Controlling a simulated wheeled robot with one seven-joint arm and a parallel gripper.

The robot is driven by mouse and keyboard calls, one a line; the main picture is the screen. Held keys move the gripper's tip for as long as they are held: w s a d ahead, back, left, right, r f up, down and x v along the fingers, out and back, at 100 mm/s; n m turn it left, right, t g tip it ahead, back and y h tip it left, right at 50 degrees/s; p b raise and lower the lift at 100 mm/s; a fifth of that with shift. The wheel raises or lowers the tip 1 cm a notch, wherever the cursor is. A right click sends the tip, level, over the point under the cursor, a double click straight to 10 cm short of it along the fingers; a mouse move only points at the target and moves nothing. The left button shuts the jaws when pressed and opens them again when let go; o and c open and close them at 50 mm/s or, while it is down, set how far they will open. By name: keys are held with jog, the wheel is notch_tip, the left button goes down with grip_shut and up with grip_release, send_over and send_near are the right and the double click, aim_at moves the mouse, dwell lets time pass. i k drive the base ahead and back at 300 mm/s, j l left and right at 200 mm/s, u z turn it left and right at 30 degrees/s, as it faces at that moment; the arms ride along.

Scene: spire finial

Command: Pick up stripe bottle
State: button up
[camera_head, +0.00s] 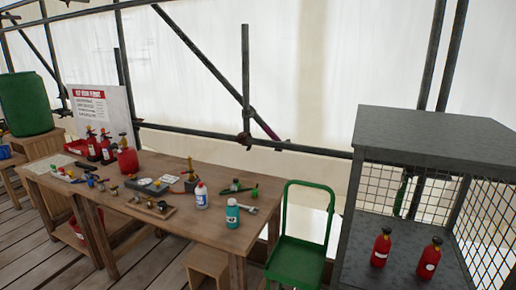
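Two bottles stand upright near the front edge of the wooden workbench (185,225). One is a white bottle (201,196) with a red cap and blue marking. The other is a teal bottle (232,214) with a pale label, to its right and nearer the edge. A stripe is too small to make out for certain; the white bottle's marking looks most like one. The two bottles stand apart, and nothing hides them. My gripper is not in view.
Tools and small fittings lie across the bench, with red extinguishers (106,147) at its far left. A green cart (297,258) stands right of the bench. A grey mesh cage (430,130) holding red cylinders (381,247) is farther right. A wooden stool (208,265) stands in front.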

aim_at(383, 244)
jog(key=k+l+z, duration=0.1)
jog(key=l+z, duration=0.2)
jog(key=z, duration=0.15)
jog(key=k+l+z, duration=0.1)
jog(key=l+z, duration=0.5)
jog(key=z, duration=0.25)
